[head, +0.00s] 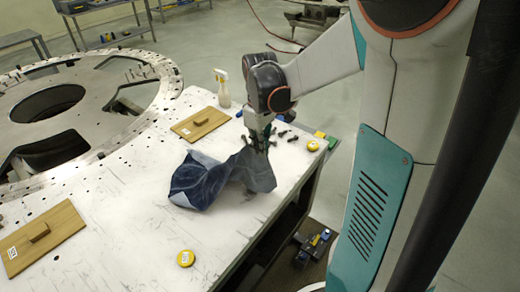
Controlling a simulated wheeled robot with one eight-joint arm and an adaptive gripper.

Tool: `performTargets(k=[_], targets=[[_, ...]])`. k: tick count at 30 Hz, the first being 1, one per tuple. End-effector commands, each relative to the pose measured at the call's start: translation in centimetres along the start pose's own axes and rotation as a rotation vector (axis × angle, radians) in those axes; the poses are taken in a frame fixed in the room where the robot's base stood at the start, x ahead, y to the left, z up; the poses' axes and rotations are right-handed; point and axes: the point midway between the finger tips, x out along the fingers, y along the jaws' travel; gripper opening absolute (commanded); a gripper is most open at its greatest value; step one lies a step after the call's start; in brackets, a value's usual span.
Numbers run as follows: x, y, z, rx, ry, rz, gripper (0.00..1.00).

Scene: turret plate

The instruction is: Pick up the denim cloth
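The denim cloth (200,181) is a crumpled blue piece on the white table, left of my gripper. Its right part is greyer and rises to a peak under my gripper (257,143). My gripper points down at this peak, and the dark fingertips meet the cloth there. The fingers are small and dark in this view, and I cannot tell whether they are closed on the cloth. The left part of the cloth rests on the table top.
A large metal ring (150,72) adjoins the table's far left.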

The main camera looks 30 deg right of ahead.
Motion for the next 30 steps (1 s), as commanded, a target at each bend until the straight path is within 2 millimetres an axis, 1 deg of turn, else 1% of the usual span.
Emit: performTargets(k=[2, 5, 9, 13, 15, 20, 23, 27, 30], targets=[[-0.6, 0.0, 0.0, 0.000, 0.000, 0.000, 0.00], [-2.2, 0.0, 0.0, 0.000, 0.000, 0.000, 0.00], [-5.5, 0.0, 0.0, 0.000, 0.000, 0.000, 0.00], [-8.2, 0.0, 0.0, 0.000, 0.000, 0.000, 0.00], [-8.9, 0.0, 0.0, 0.000, 0.000, 0.000, 0.00], [-9.8, 0.0, 0.0, 0.000, 0.000, 0.000, 0.00], [-11.7, 0.0, 0.0, 0.000, 0.000, 0.000, 0.00], [-15.0, 0.0, 0.0, 0.000, 0.000, 0.000, 0.00], [-17.1, 0.0, 0.0, 0.000, 0.000, 0.000, 0.00]])
